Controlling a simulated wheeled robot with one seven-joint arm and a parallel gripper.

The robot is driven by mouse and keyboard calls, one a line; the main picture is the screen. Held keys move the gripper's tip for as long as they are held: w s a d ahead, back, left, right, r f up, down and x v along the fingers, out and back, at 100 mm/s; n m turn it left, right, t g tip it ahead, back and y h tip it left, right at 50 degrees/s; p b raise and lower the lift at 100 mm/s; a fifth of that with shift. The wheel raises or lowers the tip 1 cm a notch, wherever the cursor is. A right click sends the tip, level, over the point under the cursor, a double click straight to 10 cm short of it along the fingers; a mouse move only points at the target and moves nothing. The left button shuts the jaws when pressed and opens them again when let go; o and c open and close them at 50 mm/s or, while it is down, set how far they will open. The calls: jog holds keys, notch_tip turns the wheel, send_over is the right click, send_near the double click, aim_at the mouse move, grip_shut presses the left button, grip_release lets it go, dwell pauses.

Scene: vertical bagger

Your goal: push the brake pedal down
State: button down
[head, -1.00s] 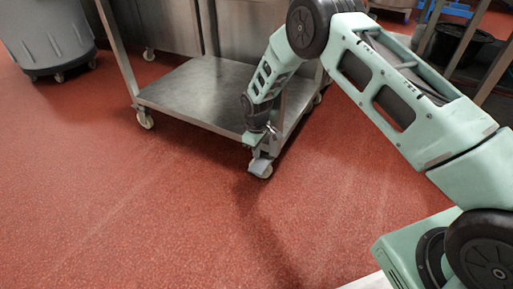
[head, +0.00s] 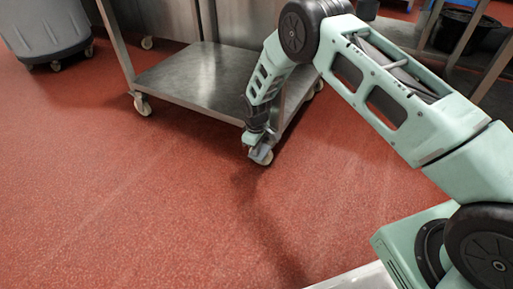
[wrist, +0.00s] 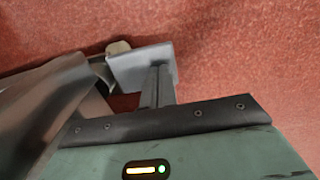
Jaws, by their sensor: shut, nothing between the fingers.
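The brake pedal (head: 261,153) is a grey plate on the caster at the cart's near right corner. In the wrist view the pedal (wrist: 138,67) shows as a flat grey plate beside the pale caster wheel. My gripper (head: 257,143) points down at it from above. In the wrist view my gripper's fingers (wrist: 160,72) are together with nothing between them, and their tips overlap the pedal's right part. They look to be at or against it; contact is not certain. How far the pedal is tilted is hard to tell.
The steel cart (head: 190,82) has a low shelf and a leg close beside my gripper. In the wrist view blurred metal (wrist: 40,110) fills the left side. A grey bin (head: 45,28) stands at the far left. The red floor (head: 120,200) in front is clear.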

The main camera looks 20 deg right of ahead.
jog(key=shift+s+a+f+t+h+p, duration=0.15)
jog(key=shift+s+f+t+h+p, duration=0.05)
jog(key=shift+f+t+h+p, duration=0.2)
jog(key=shift+s+a+f+t+h+p, duration=0.2)
jog(key=shift+t+h+p, duration=0.1)
jog(key=shift+h+p, duration=0.15)
jog(key=shift+f+t+h, duration=0.35)
jog(key=shift+f+t, duration=0.15)
jog(key=shift+f, duration=0.1)
jog(key=shift+f+p, duration=0.3)
jog(key=shift+f, duration=0.05)
jog(key=shift+r+p, duration=0.7)
jog(key=shift+r, duration=0.15)
jog(key=shift+a+r+p, duration=0.1)
jog(key=shift+r+p, duration=0.3)
jog(key=shift+r, duration=0.1)
jog(key=s+a+p+v, duration=0.1)
jog(key=p+v, duration=0.5)
jog(key=v, duration=0.6)
jog(key=shift+p, duration=0.4)
jog(key=shift+s+a+r, duration=0.1)
jog(key=shift+r, duration=0.1)
